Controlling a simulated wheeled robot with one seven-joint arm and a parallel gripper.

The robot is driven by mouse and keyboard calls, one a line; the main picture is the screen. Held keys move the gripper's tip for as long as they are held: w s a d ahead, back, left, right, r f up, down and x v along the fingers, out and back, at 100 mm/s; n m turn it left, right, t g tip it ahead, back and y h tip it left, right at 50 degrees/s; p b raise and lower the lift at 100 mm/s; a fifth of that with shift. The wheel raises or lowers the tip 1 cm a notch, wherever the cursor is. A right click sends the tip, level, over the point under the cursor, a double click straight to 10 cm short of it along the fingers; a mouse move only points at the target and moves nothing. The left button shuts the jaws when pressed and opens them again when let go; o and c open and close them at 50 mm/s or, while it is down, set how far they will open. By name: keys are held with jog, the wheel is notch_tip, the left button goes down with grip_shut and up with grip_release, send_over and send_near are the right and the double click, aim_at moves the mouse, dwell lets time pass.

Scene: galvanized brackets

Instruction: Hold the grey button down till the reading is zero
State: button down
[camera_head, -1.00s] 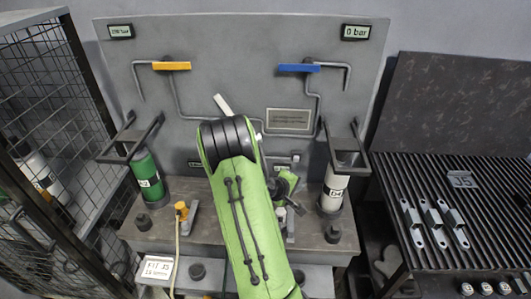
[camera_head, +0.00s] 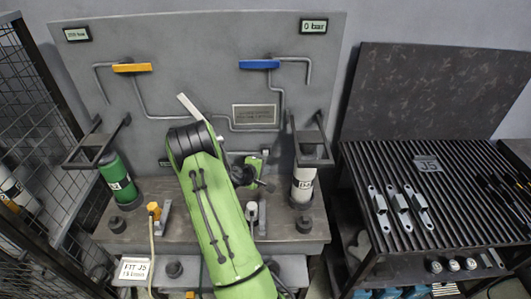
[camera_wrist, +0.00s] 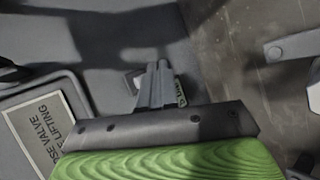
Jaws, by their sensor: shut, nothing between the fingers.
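My gripper (camera_wrist: 157,66) is shut and empty, its two grey fingers together and pointing at the grey panel (camera_wrist: 120,20) in the wrist view. A small pale fitting (camera_wrist: 132,82) shows beside the fingertips, and a small display (camera_wrist: 181,94) shows partly behind them; I cannot read it. I cannot make out the grey button for certain, nor whether the fingertips touch anything. In the head view my gripper's green body (camera_head: 255,165) is low in front of the panel (camera_head: 200,60). The top-right display (camera_head: 314,27) reads 0 bar; the top-left display (camera_head: 77,34) is blurred.
An orange handle (camera_head: 132,68), a blue handle (camera_head: 258,64) and an engraved plate (camera_head: 255,115) are on the panel. A green bottle (camera_head: 116,178) and a white bottle (camera_head: 302,184) flank my arm. Brackets (camera_head: 398,208) lie on the slatted rack at right. Wire mesh stands left.

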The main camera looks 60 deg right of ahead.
jog(key=shift+w+d, duration=0.45)
jog(key=shift+d, duration=0.45)
jog(key=shift+w+d, duration=0.45)
jog(key=shift+d, duration=0.4)
jog(key=shift+d, duration=0.1)
dwell(0.6)
jog(key=shift+w+d+b, duration=0.2)
jog(key=shift+d+b, duration=0.05)
jog(key=shift+b, duration=0.05)
jog(key=shift+w+d, duration=0.2)
jog(key=shift+d, duration=0.25)
dwell(0.5)
dwell(3.0)
jog(key=shift+s+a+b, duration=0.3)
jog(key=shift+s+a, duration=0.1)
jog(key=shift+a, duration=0.45)
jog(key=shift+s+a+b, duration=0.15)
jog(key=shift+s+a, duration=0.25)
jog(key=shift+a, duration=0.35)
jog(key=shift+s+a+b, duration=0.2)
jog(key=shift+s+a, duration=0.15)
jog(key=shift+a, duration=0.35)
jog(key=shift+s+a+b, duration=0.15)
jog(key=shift+s+a, duration=0.25)
jog(key=shift+a, duration=0.35)
